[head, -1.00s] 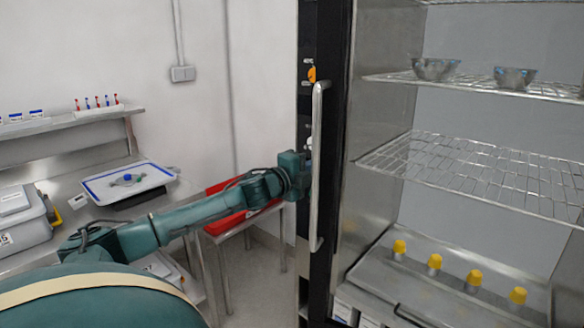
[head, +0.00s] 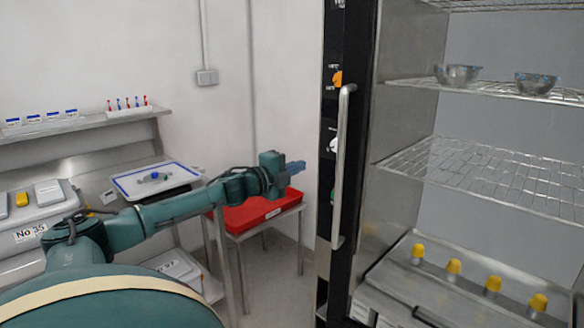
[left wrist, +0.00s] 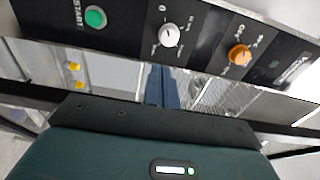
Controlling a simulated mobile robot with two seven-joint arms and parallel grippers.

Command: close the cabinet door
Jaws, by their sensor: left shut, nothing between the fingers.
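The steel cabinet (head: 401,150) stands at the right in the head view, its interior with wire shelves visible. A tall vertical bar handle (head: 342,165) runs along the black front edge at its left. My right gripper is not in view.
A red tray (head: 262,212) on a small stand is behind my left arm. A steel bench (head: 100,180) with a white tray (head: 155,181) is at the left. Bare floor shows between stand and cabinet.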

